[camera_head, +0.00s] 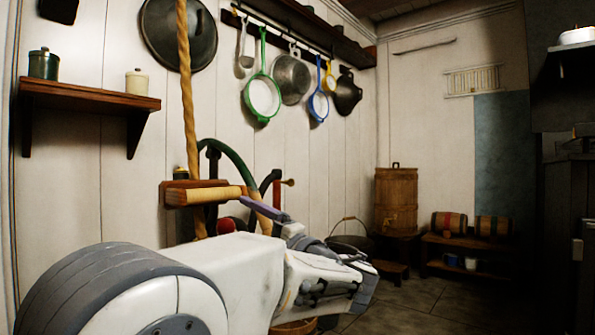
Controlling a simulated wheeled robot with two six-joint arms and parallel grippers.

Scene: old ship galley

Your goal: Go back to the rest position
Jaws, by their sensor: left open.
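My left arm comes in from the lower left, with its large grey and white joint in the near corner and a white link reaching toward the middle. My left gripper (335,284) is at the arm's far end, low in the middle of the view. It is open, and I see nothing held in it. Its fingertips are hard to make out against the dark background. My right arm and gripper are not in view.
Behind the arm, a wooden shelf-like block (205,193) and a rope (185,90) stand by the panelled wall. A black pot (350,243) is just beyond the gripper. A wooden barrel (396,200) and a low bench (470,250) stand farther back. Floor (410,305) at right is clear.

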